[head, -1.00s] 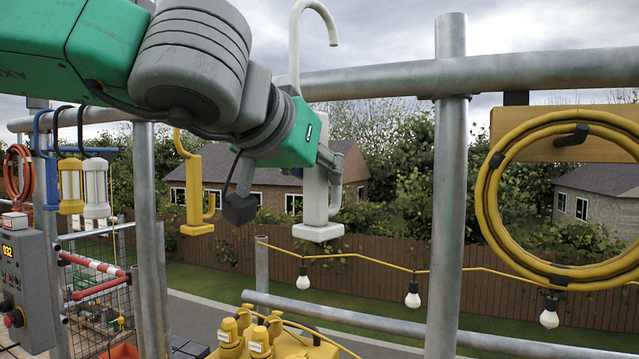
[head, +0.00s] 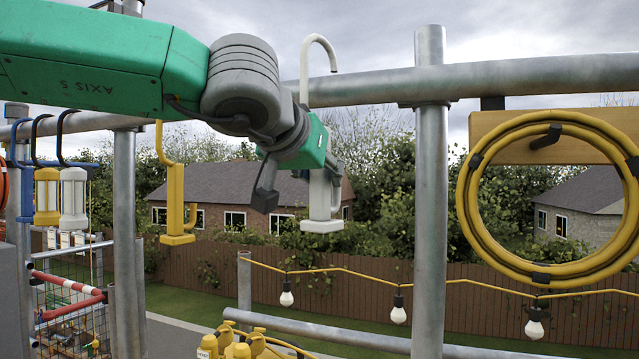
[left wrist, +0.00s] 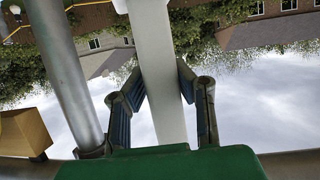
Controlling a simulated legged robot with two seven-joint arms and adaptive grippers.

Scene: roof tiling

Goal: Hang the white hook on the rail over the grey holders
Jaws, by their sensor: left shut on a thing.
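My left gripper (head: 326,178) is shut on the white hook's flat body, above its foot (head: 322,226). The white hook (head: 321,42) stands upright, its curved top rising above the grey rail (head: 375,92). Its tip points down and sits close to the rail's upper edge; I cannot tell whether it is in front of or beyond the rail. In the left wrist view the white stem (left wrist: 160,75) runs between both fingers. My left forearm and wrist hide part of the rail and the hook's middle. I cannot pick out the grey holders with certainty. My right gripper is not in view.
A yellow hook (head: 176,190) hangs left of my gripper. A grey post (head: 431,190) crosses the rail to the right, and a yellow cable coil (head: 470,200) hangs on a wooden board (head: 570,150) beyond it. Lamps hang at far left. Rail between hook and post is clear.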

